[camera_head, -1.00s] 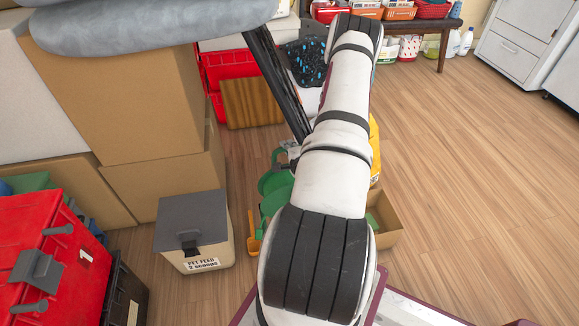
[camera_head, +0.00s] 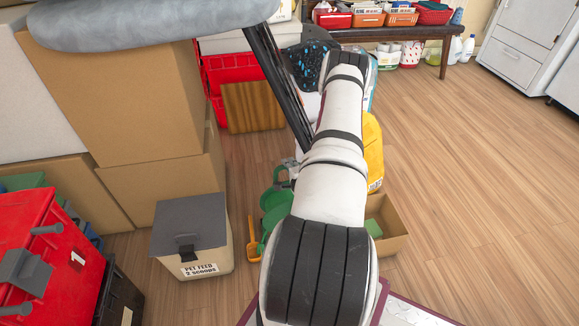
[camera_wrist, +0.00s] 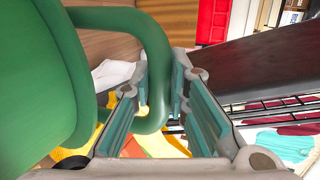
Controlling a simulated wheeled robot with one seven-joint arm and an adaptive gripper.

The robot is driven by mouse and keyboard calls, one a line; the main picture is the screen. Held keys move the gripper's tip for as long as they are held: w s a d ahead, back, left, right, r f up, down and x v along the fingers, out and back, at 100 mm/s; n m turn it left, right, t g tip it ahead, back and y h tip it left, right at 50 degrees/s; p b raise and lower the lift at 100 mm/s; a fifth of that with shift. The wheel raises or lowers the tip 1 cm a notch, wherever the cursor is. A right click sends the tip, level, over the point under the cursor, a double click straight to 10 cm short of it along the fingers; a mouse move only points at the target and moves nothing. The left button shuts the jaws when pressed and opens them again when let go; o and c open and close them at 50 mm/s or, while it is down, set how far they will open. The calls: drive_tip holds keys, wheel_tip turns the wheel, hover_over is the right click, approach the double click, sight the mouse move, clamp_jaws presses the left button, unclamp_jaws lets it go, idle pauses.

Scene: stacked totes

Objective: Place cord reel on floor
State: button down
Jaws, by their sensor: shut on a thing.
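The cord reel is green. In the head view its rounded parts (camera_head: 272,202) show just left of my arm, above the wood floor; the arm hides the rest. In the wrist view the reel's green drum (camera_wrist: 38,85) fills the left side, and its bent tube handle runs down between my fingers. My gripper (camera_wrist: 162,85) is shut on that handle, with one finger on each side. In the head view only a small grey part of my gripper (camera_head: 285,170) shows beside the arm. Whether the reel touches the floor cannot be told.
A pet feed bin (camera_head: 192,240) stands left of the reel, with an orange scoop (camera_head: 253,240) between them. An open cardboard box (camera_head: 395,238) and a yellow container (camera_head: 373,155) are right of my arm. Stacked cardboard boxes (camera_head: 120,95) stand left. Floor at right (camera_head: 490,190) is clear.

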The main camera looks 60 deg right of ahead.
drive_tip(key=c, duration=1.6)
unclamp_jaws()
drive_tip(key=shift+s+a+f, duration=0.35)
drive_tip(key=shift+s+f, duration=0.05)
drive_tip(key=shift+f, duration=0.25)
drive_tip(key=shift+o, duration=0.2)
drive_tip(key=shift+w+d+r, duration=0.1)
drive_tip(key=shift+r, duration=0.1)
drive_tip(key=p+v, duration=0.3)
drive_tip(key=v, duration=0.9)
drive_tip(key=shift+r+p, duration=0.15)
drive_tip(key=shift+p, duration=0.2)
drive_tip(key=shift+w+d, duration=0.1)
drive_tip(key=shift+w, duration=0.05)
